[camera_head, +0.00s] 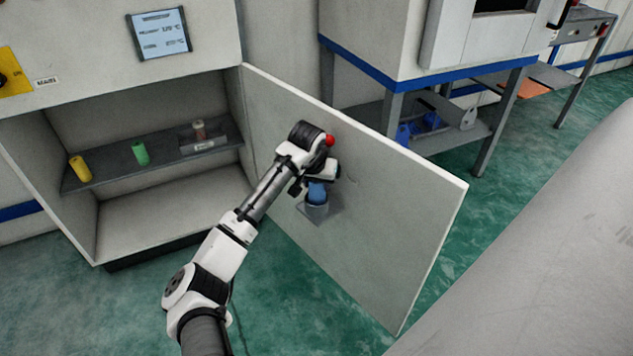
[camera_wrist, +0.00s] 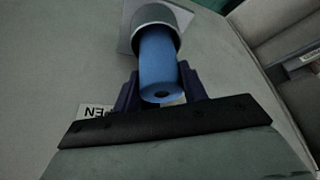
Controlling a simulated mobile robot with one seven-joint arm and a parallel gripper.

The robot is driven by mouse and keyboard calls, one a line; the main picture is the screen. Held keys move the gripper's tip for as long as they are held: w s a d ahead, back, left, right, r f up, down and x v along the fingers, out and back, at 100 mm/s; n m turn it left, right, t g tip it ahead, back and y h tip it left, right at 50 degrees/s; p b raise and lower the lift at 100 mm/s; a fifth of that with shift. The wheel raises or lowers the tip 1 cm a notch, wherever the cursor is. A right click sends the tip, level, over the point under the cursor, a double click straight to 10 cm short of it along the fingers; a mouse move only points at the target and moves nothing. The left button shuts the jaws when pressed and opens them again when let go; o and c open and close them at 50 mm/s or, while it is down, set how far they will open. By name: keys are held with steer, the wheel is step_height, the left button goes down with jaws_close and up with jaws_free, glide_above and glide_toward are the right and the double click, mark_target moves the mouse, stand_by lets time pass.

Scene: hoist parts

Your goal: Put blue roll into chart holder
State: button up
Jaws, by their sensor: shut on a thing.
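The blue roll (camera_head: 317,193) is between the fingers of my gripper (camera_head: 319,180), which is shut on it. In the wrist view the blue roll (camera_wrist: 158,66) shows its near end with a small dark hole, and my gripper's fingers (camera_wrist: 160,90) are on both sides of it. The chart holder (camera_head: 315,211) is a grey round cup on a square plate, on the inner face of the open door. In the wrist view the roll's far end reaches inside the rim of the chart holder (camera_wrist: 152,14). How deep it sits is hidden.
The open cabinet door (camera_head: 390,215) stands out beside my arm. A cabinet shelf (camera_head: 108,172) bears a yellow roll (camera_head: 80,168), a green roll (camera_head: 140,153) and a brownish roll (camera_head: 199,130) by a grey block. A blue-edged bench (camera_head: 400,80) stands behind the door.

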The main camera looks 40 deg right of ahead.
steer(key=shift+f, duration=0.1)
steer(key=shift+f, duration=0.5)
steer(key=o, duration=1.1)
steer(key=shift+r, duration=0.1)
steer(key=shift+r, duration=0.2)
steer(key=v, duration=1.2)
steer(key=shift+r, duration=0.35)
